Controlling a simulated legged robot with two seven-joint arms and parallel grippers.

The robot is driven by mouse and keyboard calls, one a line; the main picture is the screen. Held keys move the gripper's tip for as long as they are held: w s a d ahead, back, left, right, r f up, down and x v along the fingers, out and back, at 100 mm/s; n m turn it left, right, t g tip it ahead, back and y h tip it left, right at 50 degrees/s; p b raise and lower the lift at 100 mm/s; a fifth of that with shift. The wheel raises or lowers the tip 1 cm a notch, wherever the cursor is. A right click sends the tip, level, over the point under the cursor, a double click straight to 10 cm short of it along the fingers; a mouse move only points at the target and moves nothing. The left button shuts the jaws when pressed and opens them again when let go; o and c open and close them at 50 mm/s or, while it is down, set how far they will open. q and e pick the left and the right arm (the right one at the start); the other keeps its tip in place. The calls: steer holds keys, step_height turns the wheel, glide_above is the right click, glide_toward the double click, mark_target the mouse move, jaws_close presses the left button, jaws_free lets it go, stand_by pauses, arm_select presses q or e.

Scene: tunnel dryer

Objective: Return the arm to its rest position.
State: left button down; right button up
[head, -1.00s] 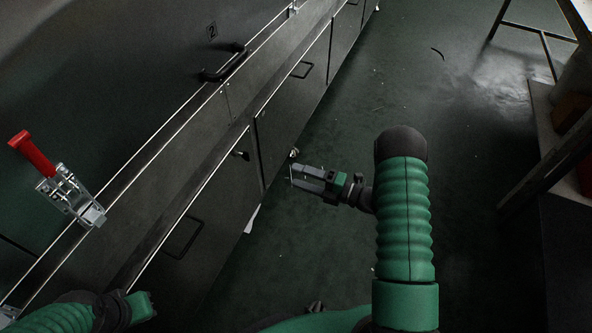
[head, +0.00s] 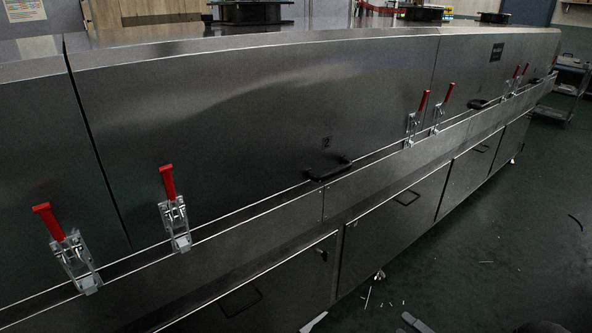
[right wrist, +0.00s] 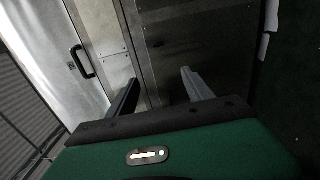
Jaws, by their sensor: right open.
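My right gripper (right wrist: 160,78) shows in the right wrist view with its two fingers apart and nothing between them. It points towards the metal panels of the dryer, and the gap to them is hard to judge. In the head view only a grey tip of it (head: 414,322) shows at the bottom edge, over the floor to the right of the dryer. The rest of my right arm is almost wholly out of the head view. My left gripper is in neither current view.
The long steel dryer (head: 240,110) fills most of the head view. Several red-handled clamps, one of them (head: 174,210) near the left, and a black handle (head: 328,170) stick out from its front. Dark floor (head: 480,255) with small scraps lies open at right. A cart (head: 568,80) stands far right.

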steer(key=w+d+r+m+g+h, duration=0.1)
steer(key=w+r+m+g+h, duration=0.15)
steer(key=w+m+h, duration=0.55)
steer(key=s+a+r+m+g+h+p, duration=0.2)
steer(key=s+a+m+g, duration=0.3)
steer(key=s+m, duration=0.6)
steer(key=s+a+r+m+g+h+p, duration=0.1)
steer(key=s+a+r+m+g, duration=0.45)
steer(key=s, duration=1.05)
arm_select(q)
steer(key=w+p+v, duration=0.3)
steer(key=p+v, duration=0.9)
steer(key=w+r+p+v, duration=0.1)
steer(key=w+p+v, duration=0.1)
steer(key=p+v, duration=1)
steer(key=w+r+p+v, duration=0.1)
steer(key=w+p+v, duration=0.2)
steer(key=p+v, duration=0.9)
step_height(320, 180, up, 2)
steer(key=shift+d+r, duration=0.1)
steer(key=shift+d, duration=0.15)
arm_select(e)
step_height(320, 180, up, 33)
steer(key=m+t, duration=0.1)
steer(key=shift+w+d, duration=0.3)
steer(key=shift+w, duration=0.1)
